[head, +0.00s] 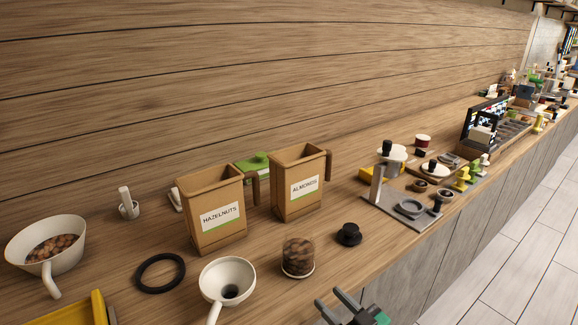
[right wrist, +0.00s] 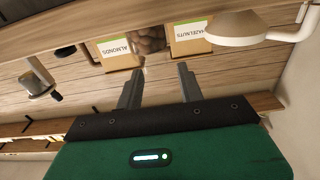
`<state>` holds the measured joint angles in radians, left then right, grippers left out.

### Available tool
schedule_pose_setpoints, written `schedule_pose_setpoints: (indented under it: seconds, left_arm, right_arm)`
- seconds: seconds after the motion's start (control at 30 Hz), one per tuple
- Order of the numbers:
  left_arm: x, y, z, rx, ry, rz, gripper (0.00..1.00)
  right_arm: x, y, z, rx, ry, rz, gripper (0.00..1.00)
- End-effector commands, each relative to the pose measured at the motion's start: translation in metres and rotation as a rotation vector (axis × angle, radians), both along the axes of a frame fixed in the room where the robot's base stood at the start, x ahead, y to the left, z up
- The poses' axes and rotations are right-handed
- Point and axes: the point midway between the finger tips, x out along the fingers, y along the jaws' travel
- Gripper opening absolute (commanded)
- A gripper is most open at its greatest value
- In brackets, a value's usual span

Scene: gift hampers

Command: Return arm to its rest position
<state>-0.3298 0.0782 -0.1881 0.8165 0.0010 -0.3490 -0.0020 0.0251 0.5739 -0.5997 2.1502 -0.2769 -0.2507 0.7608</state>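My right gripper (head: 332,300) shows at the bottom edge of the head view, in front of the counter's edge. Its two dark fingers stand apart with nothing between them; they also show in the right wrist view (right wrist: 158,84). A glass jar of nuts (head: 298,257) stands on the counter beyond it and shows between the fingertips in the right wrist view (right wrist: 147,40). The gripper looks apart from it. My left gripper is in neither view.
A white funnel (head: 227,283), black lid (head: 348,234) and black ring (head: 160,273) lie near the jar. The hazelnuts bin (head: 215,209) and almonds bin (head: 299,184) stand behind. A bowl of nuts (head: 24,247) is at left. A grey stand (head: 399,207) is at right.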

Motion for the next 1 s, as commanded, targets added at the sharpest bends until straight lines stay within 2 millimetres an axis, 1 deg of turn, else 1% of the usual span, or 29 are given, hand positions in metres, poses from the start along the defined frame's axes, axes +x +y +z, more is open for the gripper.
schedule_pose_setpoints:
  seconds: [0.03,0.17,0.27,0.37,0.4,0.5,0.7,0.93,1.0]
  left_arm:
    - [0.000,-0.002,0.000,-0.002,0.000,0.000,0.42]
    - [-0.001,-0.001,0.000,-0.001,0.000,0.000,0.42]
    - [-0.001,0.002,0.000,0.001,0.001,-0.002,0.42]
    - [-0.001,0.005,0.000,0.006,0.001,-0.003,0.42]
    - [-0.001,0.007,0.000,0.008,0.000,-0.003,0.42]
    - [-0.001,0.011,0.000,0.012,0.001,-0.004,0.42]
    - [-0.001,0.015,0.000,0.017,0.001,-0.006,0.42]
    - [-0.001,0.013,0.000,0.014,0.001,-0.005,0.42]
    - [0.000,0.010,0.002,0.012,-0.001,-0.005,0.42]
  right_arm:
    - [-0.003,-0.008,-0.009,-0.011,0.056,-0.072,0.38]
    - [-0.016,-0.035,-0.037,-0.092,0.217,-0.241,0.38]
    - [-0.036,-0.058,-0.064,-0.166,0.369,-0.342,0.38]
    - [-0.066,-0.079,-0.090,-0.246,0.535,-0.412,0.38]
    - [-0.080,-0.087,-0.101,-0.280,0.602,-0.431,0.38]
    - [-0.114,-0.103,-0.121,-0.353,0.754,-0.454,0.38]
    - [-0.175,-0.123,-0.146,-0.457,0.992,-0.447,0.38]
    - [-0.240,-0.135,-0.158,-0.540,1.215,-0.396,0.38]
    - [-0.230,-0.134,-0.176,-0.545,1.211,-0.394,0.38]
